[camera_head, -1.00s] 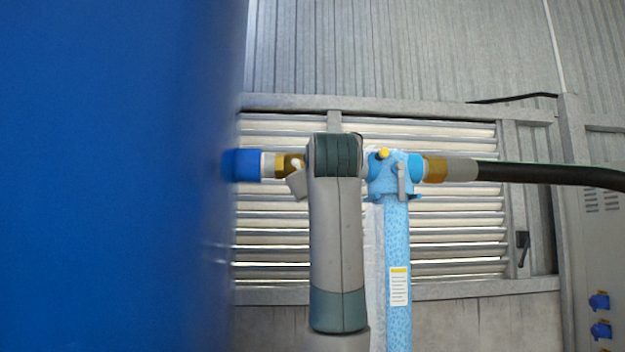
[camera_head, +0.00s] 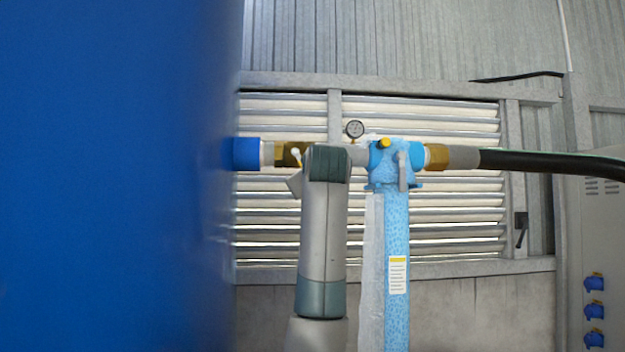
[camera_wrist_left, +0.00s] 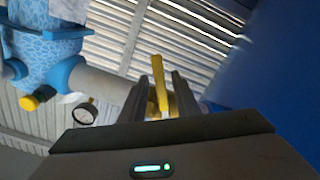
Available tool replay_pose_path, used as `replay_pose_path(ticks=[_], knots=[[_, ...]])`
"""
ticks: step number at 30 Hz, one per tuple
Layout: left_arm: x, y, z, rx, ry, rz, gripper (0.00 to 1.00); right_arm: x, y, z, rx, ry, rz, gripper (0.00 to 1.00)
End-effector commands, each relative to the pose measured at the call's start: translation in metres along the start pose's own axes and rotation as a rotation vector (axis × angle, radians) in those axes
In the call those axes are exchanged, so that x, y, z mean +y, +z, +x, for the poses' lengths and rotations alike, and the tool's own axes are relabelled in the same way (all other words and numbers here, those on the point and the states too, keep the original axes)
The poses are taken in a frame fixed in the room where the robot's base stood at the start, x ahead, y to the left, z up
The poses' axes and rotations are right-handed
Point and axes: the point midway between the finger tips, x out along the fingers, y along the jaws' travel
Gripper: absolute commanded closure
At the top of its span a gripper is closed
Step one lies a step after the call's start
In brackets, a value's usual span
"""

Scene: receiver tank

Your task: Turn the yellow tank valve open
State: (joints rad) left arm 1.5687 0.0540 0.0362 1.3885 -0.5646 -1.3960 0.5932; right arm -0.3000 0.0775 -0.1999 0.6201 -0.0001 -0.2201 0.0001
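The yellow valve handle (camera_wrist_left: 160,82) shows in the left wrist view as a narrow bar above a yellow valve body. My left gripper (camera_wrist_left: 161,88) has its two dark fingers apart, one on each side of the handle. Narrow gaps seem to show beside the handle; contact cannot be made out. In the head view the brass valve body (camera_head: 287,154) sits on the pipe beside the blue tank (camera_head: 110,180). My left arm stands in front of the pipe there and hides the handle and the fingertips. My right gripper is in neither view.
A round gauge (camera_head: 354,129) stands on the pipe right of my arm. A light blue filter housing (camera_head: 397,230) with a yellow knob (camera_head: 384,143) hangs further right. A black hose (camera_head: 540,162) runs off to the right. The blue tank fills the left side closely.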

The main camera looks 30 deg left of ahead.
Motion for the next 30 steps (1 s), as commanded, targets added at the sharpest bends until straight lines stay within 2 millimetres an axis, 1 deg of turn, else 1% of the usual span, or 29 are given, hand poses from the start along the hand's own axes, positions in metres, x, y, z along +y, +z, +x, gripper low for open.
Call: replay_pose_path(ticks=[1, 3, 11, 17, 23, 30], knots=[[0.000, 0.000, 0.000, 0.000, 0.000, 0.000, 0.85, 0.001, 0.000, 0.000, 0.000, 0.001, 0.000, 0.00], [0.000, 0.000, 0.000, 0.000, 0.000, 0.000, 1.00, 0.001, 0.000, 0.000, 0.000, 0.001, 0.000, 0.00], [0.001, 0.000, -0.001, 0.000, 0.001, -0.005, 1.00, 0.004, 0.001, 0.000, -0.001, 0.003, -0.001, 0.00], [0.004, -0.001, -0.001, 0.000, 0.002, -0.046, 1.00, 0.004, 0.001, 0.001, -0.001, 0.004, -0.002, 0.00], [0.012, -0.001, -0.001, -0.001, 0.002, -0.144, 1.00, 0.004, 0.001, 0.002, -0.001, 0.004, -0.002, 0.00], [0.026, -0.005, -0.001, -0.001, 0.003, -0.317, 1.00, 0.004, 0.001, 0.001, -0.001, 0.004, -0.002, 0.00]])
